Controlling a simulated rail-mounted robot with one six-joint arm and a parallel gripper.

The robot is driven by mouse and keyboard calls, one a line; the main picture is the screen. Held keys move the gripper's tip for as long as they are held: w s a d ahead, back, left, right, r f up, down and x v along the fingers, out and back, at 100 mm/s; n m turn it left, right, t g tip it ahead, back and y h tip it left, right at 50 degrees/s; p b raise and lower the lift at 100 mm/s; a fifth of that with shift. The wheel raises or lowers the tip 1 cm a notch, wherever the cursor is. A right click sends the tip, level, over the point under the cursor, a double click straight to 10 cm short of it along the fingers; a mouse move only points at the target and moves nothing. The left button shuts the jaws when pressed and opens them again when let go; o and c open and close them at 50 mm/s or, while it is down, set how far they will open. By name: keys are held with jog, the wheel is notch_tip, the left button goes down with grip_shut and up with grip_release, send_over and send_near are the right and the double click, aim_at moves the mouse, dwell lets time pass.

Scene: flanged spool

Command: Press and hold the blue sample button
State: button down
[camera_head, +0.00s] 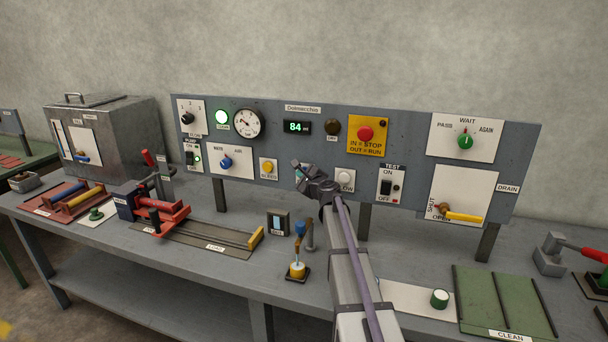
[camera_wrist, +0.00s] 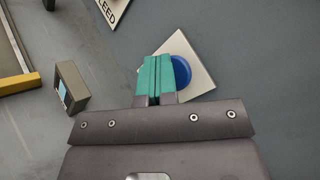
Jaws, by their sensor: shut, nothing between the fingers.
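The blue sample button (camera_wrist: 181,72) is a round cap on a white plate (camera_wrist: 202,77), seen in the wrist view. My gripper (camera_wrist: 158,62) is shut and empty, its two teal fingertips side by side. The fingers cover the left part of the button in the wrist view; I cannot tell whether they touch it. In the head view my gripper (camera_head: 300,174) is at the lower middle of the grey panel (camera_head: 285,150), and the blue button is hidden behind it.
The yellow bleed button (camera_head: 268,167) is left of my gripper. A white button (camera_head: 346,176) on its own plate is close on the right. The red stop button (camera_head: 366,134) is above right. A small grey box (camera_wrist: 70,86) is at left in the wrist view.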

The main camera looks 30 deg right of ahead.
jog(key=shift+s+a, duration=0.1)
dwell(0.5)
jog(key=shift+s+a, duration=0.55)
jog(key=shift+s+a, duration=1.75)
jog(key=shift+s, duration=0.05)
dwell(1.2)
jog(key=s+a, duration=0.2)
jog(key=shift+s+a, duration=0.3)
jog(key=shift+s, duration=0.05)
jog(key=w+d, duration=0.6)
jog(key=shift+w, duration=0.15)
